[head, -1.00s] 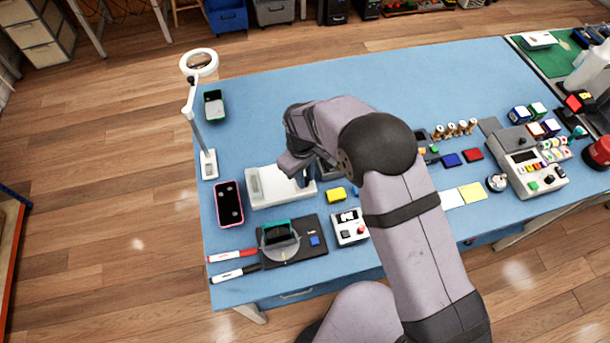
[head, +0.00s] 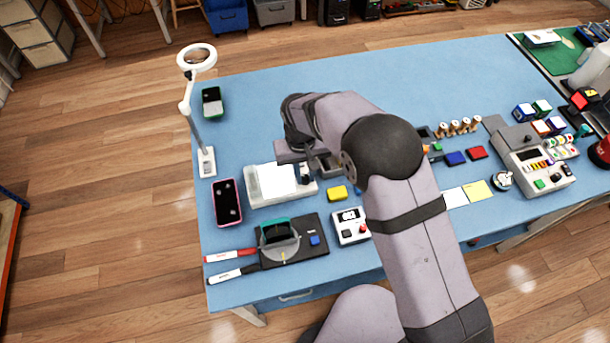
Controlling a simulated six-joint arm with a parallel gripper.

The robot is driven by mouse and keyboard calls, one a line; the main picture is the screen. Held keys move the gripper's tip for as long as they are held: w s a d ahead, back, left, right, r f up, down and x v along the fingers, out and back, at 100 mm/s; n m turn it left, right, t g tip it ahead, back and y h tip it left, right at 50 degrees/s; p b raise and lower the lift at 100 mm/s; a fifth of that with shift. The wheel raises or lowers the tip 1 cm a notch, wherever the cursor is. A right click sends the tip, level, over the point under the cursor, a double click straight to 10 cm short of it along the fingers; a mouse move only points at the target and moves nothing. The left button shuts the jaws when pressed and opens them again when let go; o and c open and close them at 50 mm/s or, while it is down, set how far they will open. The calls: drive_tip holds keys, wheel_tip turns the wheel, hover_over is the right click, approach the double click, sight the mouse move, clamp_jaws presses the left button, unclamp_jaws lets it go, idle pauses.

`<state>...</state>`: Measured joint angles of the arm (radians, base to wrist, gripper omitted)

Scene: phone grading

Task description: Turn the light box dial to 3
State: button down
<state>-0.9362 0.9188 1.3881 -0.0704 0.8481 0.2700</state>
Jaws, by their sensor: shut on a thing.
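The light box (head: 256,194) is a low white box at the left part of the blue table, in the head view. Its top panel shows bright white. The dial (head: 305,178) is a small dark knob at the box's right end, mostly hidden under my gripper. My gripper (head: 304,168) is over that right end, pointing down, shut on the dial. The dial's marks are too small and covered to read, so I cannot tell which number it points to.
A pink-edged phone (head: 227,203) lies left of the box. A magnifier lamp (head: 206,161) stands behind left. The table's back middle is clear.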

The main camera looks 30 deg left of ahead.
sight(304, 176)
drive_tip(key=m+b, duration=0.1)
drive_tip(key=m, duration=0.4)
drive_tip(key=shift+m, duration=0.3)
drive_tip(key=m+b, duration=0.1)
drive_tip(key=m, duration=0.4)
drive_tip(key=shift+w+m+g, duration=0.1)
drive_tip(key=shift+m+g, duration=0.2)
drive_tip(key=shift+m, duration=0.1)
drive_tip(key=c, duration=1.6)
unclamp_jaws()
drive_tip(key=shift+r, duration=0.15)
drive_tip(key=shift+a+r+b, duration=0.15)
drive_tip(key=shift+r+b, duration=0.45)
drive_tip(key=shift+r, duration=1.2)
drive_tip(key=shift+a+r+b, duration=0.1)
drive_tip(key=shift+r+b, duration=0.45)
drive_tip(key=shift+r, duration=1.25)
